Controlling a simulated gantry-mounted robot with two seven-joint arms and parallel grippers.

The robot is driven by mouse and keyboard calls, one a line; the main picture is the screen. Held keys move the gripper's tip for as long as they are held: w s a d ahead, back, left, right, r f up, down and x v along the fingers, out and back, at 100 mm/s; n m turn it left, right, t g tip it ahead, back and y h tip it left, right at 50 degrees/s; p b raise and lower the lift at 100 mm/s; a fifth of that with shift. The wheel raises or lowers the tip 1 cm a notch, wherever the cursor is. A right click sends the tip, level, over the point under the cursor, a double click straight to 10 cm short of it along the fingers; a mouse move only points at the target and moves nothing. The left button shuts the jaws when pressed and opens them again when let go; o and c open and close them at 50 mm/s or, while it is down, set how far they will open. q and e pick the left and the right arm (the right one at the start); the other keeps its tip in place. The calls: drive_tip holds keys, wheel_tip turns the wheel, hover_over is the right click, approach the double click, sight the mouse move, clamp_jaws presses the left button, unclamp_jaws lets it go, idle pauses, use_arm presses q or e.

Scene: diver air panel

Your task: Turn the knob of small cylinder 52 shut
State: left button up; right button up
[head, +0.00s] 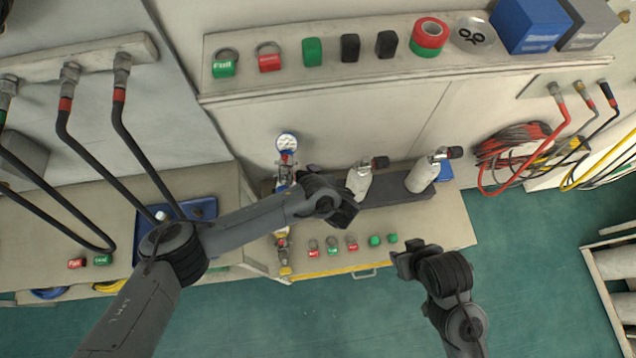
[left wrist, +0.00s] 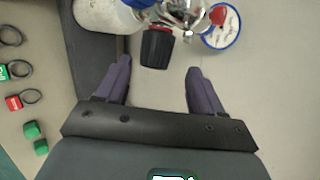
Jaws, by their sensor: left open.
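In the left wrist view a pale small cylinder (left wrist: 105,14) lies at the top left, with its black knob (left wrist: 157,47) and red ring pointing down the picture. My left gripper (left wrist: 161,72) is open; its purple fingers are to either side below the knob, which is just ahead of the gap. I see no contact. In the head view my left gripper (head: 311,174) is at the left part of the dark rack (head: 398,194) and hides this cylinder. No number is readable. My right gripper (head: 402,262) is in front of the bench; its finger gap is unclear.
Two more small cylinders stand to the right, the middle one (head: 359,182) and the right one (head: 424,174). A gauge (head: 287,143) on a regulator is close to the left gripper; it also shows in the wrist view (left wrist: 222,25). Several tags and green blocks (head: 375,240) lie in front.

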use_arm(q)
drive_tip(key=shift+p+v, duration=0.35)
drive_tip(key=shift+v, duration=2.05)
drive_tip(key=shift+f, duration=0.1)
